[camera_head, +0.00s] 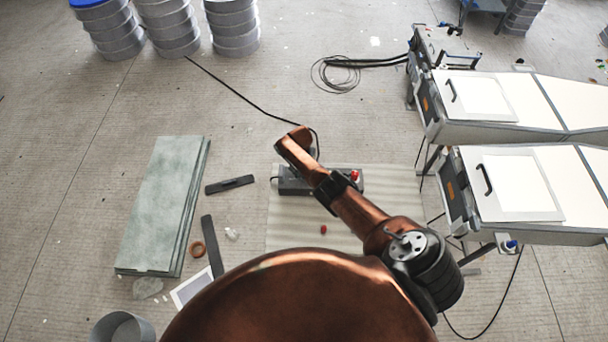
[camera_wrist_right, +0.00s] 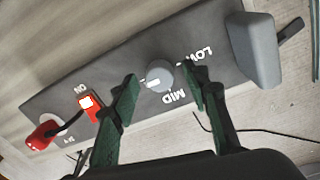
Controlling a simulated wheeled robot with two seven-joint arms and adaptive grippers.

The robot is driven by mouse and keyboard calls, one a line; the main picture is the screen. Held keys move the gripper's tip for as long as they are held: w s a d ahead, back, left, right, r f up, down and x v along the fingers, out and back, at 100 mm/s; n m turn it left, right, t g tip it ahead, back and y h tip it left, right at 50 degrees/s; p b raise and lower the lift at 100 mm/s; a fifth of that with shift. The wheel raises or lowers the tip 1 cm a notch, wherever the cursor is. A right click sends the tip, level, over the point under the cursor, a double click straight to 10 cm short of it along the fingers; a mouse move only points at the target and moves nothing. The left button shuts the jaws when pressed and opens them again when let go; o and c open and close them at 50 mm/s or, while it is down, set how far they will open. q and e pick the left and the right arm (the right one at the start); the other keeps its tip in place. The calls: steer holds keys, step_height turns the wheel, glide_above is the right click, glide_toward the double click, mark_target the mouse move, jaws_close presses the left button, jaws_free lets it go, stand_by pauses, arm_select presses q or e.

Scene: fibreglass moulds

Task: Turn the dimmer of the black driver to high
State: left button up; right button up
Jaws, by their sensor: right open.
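The black driver (camera_head: 291,184) lies on a pale ribbed mat (camera_head: 285,235), partly hidden by my copper right arm in the head view. The right wrist view shows its dark top panel (camera_wrist_right: 215,35) close up, with a round grey dimmer knob (camera_wrist_right: 159,75). The knob has a white mark on its left side. LOW and MID labels show to its right and lower right; no HIGH label is visible. My right gripper (camera_wrist_right: 158,72) is open, its green fingers on either side of the knob. Contact cannot be told. My left gripper is not in view.
A lit red switch (camera_wrist_right: 87,102) and a red part with a black cable (camera_wrist_right: 43,133) are left of the knob. A grey block (camera_wrist_right: 253,48) rises at the panel's right end. White-topped moulds (camera_head: 520,185) stand right; green-grey boards (camera_head: 165,205) lie left.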

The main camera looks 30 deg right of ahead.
step_height(320, 180, up, 12)
steer(key=shift+w+a, duration=0.2)
steer(key=shift+w, duration=0.05)
stand_by(0.6)
stand_by(0.4)
